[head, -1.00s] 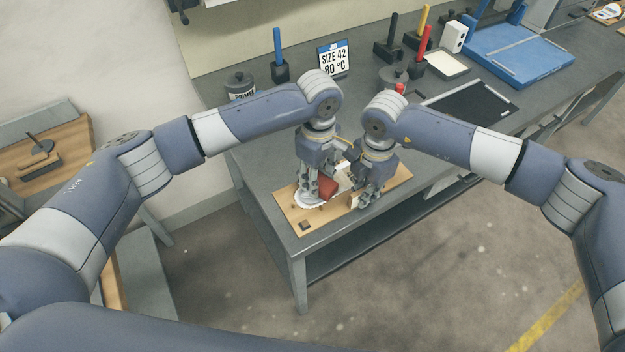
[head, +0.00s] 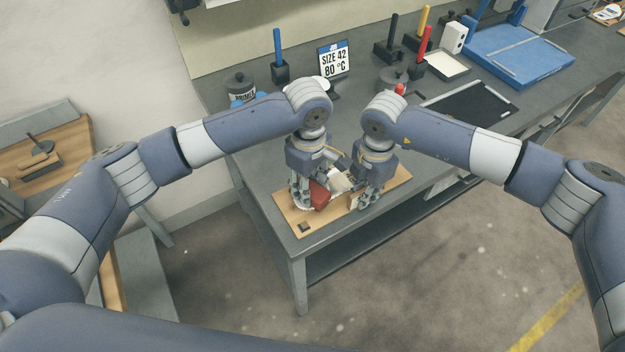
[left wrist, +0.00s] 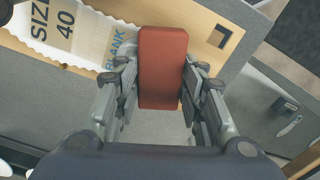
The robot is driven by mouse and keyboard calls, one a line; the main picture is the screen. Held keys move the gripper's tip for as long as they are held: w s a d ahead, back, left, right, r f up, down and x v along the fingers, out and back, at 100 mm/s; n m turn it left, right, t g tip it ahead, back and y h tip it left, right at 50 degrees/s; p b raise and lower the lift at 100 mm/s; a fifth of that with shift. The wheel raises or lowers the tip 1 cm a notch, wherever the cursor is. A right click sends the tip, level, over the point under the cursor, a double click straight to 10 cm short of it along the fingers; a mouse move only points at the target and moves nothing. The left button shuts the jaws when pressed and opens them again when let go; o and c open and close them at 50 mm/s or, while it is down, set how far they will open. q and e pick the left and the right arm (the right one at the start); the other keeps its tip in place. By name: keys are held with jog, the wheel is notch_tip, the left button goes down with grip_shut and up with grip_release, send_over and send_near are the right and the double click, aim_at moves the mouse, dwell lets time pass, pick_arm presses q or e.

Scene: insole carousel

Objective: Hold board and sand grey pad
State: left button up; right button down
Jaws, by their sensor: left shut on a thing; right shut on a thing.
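A wooden board (head: 291,228) lies on the grey bench near its front corner. A white blank with a toothed edge lies on it, printed "SIZE 40" and "BLANK" in the left wrist view (left wrist: 98,38). My left gripper (head: 308,202) is shut on a red block (head: 321,195), which also shows between the fingers in the left wrist view (left wrist: 162,68). It holds the block over the blank's edge; I cannot tell whether they touch. My right gripper (head: 364,202) is shut at the board's right part, its grip partly hidden. I cannot make out a grey pad.
Behind are a primer pot (head: 241,88), a "SIZE 42 80 °C" sign (head: 334,60), coloured handles in stands, a dark mat (head: 470,104) and a blue device (head: 518,55). The bench's front edge is close to the board.

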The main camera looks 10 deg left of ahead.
pick_arm(q)
jog(key=shift+s+a+f, duration=0.1)
jog(key=shift+s+a, duration=0.5)
jog(key=shift+s, duration=0.3)
jog(key=shift+w+d+f, duration=0.1)
jog(key=shift+w+d, duration=0.3)
jog(key=shift+w, duration=0.25)
jog(key=shift+w+d, duration=0.4)
jog(key=shift+w, duration=0.2)
jog(key=shift+w+d, duration=0.35)
jog(key=shift+w, duration=0.2)
jog(key=shift+w+d, duration=0.35)
jog(key=shift+w, duration=0.35)
jog(key=shift+r, duration=0.2)
